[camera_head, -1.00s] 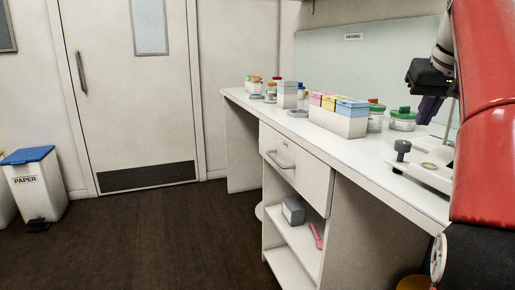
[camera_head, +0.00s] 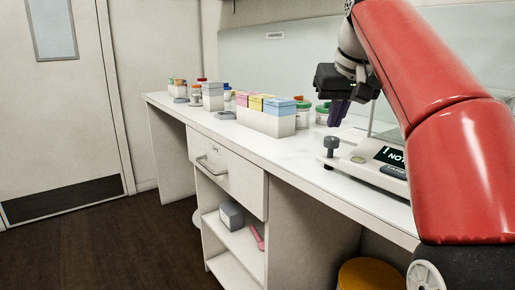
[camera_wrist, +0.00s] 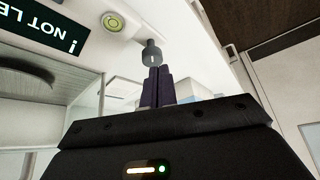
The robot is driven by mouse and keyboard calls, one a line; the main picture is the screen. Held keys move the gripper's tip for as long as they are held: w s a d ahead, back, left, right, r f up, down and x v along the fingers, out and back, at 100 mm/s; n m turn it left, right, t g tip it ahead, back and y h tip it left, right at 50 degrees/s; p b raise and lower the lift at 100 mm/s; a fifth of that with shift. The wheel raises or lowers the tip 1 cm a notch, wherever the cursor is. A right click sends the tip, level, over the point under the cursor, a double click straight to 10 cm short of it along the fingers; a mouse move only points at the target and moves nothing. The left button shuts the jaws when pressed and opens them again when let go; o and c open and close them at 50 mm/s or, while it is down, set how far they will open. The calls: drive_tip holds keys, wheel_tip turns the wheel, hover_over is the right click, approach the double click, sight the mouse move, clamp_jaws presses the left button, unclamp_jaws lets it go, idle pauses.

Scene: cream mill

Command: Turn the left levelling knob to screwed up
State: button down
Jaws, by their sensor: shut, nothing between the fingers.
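A dark grey levelling knob (camera_head: 332,144) stands upright at the left front corner of the white balance (camera_head: 366,171). A round yellow-green bubble level (camera_head: 358,160) lies beside it, and the dark display (camera_head: 392,157) reads "! NOT", cut off by my arm. My gripper (camera_head: 336,122) has its purple fingers shut and empty, pointing down above the bench near the knob. In the wrist view the knob (camera_wrist: 152,53) shows just beyond the fingertips (camera_wrist: 159,70); whether they touch is hard to tell. The bubble level (camera_wrist: 113,22) and display (camera_wrist: 42,32) also show there.
A box with pink, yellow and blue lids (camera_head: 265,122) and green-lidded jars (camera_head: 322,113) stand behind the knob on the bench (camera_head: 290,152). Clear glass panes rise over the balance. A drawer (camera_head: 228,174) and shelves are below. A yellow stool (camera_head: 370,273) is underneath.

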sight(330, 142)
drive_tip(key=shift+f+b, duration=1.25)
drive_tip(key=shift+f, duration=1.1)
drive_tip(key=shift+w+d, duration=0.1)
drive_tip(key=shift+w, duration=0.15)
drive_tip(key=shift+d+r+p, duration=0.1)
drive_tip(key=shift+d+p, duration=0.55)
drive_tip(key=shift+p, duration=0.4)
drive_tip(key=shift+d, duration=0.2)
drive_tip(key=shift+w+d, duration=0.1)
drive_tip(key=shift+d, duration=0.3)
